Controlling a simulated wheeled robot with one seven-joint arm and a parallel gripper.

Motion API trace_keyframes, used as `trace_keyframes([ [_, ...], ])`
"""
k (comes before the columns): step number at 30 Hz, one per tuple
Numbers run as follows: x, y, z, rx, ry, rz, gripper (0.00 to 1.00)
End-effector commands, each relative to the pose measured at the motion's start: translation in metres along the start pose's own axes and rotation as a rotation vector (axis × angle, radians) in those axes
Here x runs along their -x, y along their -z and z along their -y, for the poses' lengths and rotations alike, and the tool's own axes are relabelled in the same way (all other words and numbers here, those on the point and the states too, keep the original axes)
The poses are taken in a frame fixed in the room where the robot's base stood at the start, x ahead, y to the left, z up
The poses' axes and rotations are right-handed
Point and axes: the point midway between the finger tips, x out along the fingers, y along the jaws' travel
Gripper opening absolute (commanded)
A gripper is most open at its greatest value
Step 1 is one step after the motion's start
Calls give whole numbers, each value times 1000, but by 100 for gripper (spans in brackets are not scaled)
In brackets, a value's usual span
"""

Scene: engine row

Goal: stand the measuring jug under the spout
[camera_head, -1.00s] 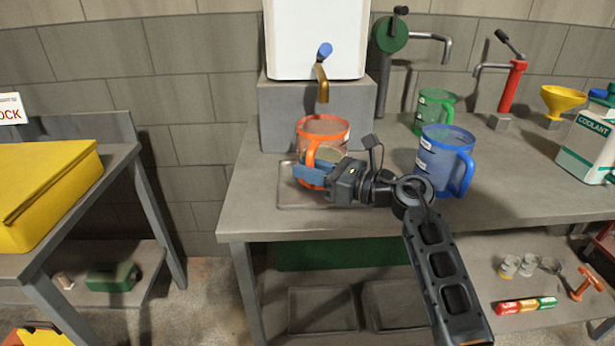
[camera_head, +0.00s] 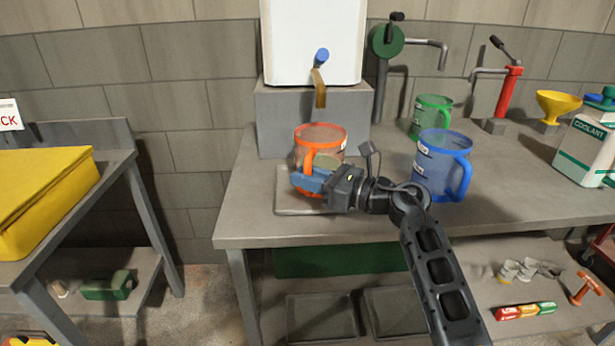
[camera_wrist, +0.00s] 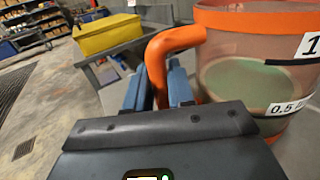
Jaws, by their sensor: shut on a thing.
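The measuring jug with orange rim and handle (camera_head: 328,137) is upright below the brass spout (camera_head: 319,90) of the white tank (camera_head: 313,40), at or just above the drip tray (camera_head: 292,205). I cannot tell whether its base touches the tray. My gripper (camera_head: 309,181) is shut on its orange handle. In the wrist view the blue fingers (camera_wrist: 160,90) are either side of the handle (camera_wrist: 165,55), and the clear jug body (camera_wrist: 250,80) is on the right with some greenish content or background inside. The spout has a blue knob (camera_head: 321,55).
A blue-rimmed jug (camera_head: 435,165) stands close right of my gripper, with a green jug (camera_head: 430,115) behind it. A red pump (camera_head: 510,88), yellow funnel (camera_head: 558,103) and coolant can (camera_head: 588,140) are farther right. A yellow case (camera_head: 40,195) is on the left bench.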

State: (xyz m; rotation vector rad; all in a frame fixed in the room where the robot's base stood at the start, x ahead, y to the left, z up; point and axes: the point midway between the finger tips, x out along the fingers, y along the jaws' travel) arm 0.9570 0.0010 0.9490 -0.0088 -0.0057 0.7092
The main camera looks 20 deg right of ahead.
Motion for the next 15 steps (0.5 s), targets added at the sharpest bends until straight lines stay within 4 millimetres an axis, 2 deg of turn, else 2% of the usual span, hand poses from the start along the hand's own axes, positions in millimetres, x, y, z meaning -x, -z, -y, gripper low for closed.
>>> trace_keyframes([
  [7, 0, 3, 0, 3, 1, 3, 0],
  [8, 0, 3, 0, 3, 1, 3, 24],
  [15, 0, 3, 0, 1, 0, 1, 47],
])
